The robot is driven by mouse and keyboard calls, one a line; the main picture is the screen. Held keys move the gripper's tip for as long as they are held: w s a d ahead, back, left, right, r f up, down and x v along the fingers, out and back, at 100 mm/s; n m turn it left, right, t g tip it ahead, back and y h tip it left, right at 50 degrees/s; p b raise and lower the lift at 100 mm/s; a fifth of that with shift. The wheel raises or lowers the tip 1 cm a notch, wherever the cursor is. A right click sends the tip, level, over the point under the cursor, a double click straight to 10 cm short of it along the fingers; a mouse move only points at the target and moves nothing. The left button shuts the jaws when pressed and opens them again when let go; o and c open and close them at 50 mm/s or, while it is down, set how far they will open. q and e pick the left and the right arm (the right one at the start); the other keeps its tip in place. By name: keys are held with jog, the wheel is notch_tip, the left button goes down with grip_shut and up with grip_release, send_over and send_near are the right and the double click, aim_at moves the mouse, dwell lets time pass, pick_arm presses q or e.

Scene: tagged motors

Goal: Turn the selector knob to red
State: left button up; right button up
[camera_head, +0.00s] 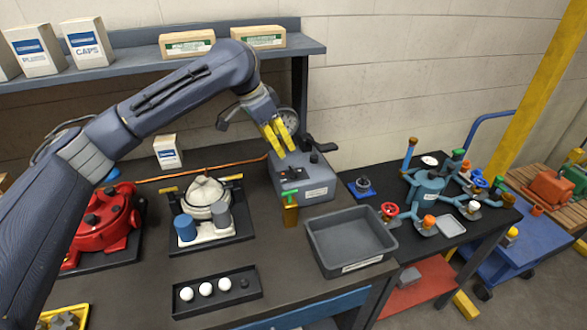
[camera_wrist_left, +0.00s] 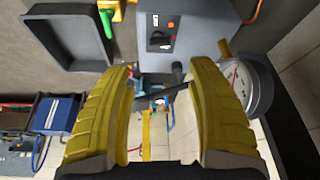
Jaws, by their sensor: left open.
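A grey control box (camera_head: 303,190) stands at the back of the bench, with dark parts on its top. In the left wrist view the box (camera_wrist_left: 200,25) carries a black panel (camera_wrist_left: 160,42) with small red and white marks. The selector knob seems to be on this panel, but its pointing direction is too small to tell. My left gripper (camera_head: 284,152) has yellow fingers and hangs above the back of the box, apart from it. In the wrist view the fingers (camera_wrist_left: 163,68) are spread with nothing held between them. My right gripper is not in view.
A round gauge (camera_head: 289,120) stands behind the box, close to my left gripper. A green-handled brass valve (camera_head: 290,210) and an empty grey bin (camera_head: 348,217) are in front. A white pump (camera_head: 207,200) stands left. Teal piping (camera_head: 428,186) is right. A shelf (camera_head: 130,68) runs above.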

aim_at(293, 168)
pick_arm(q)
jog(key=x, duration=1.1)
jog(key=shift+d+f, duration=0.15)
jog(key=shift+f, duration=0.15)
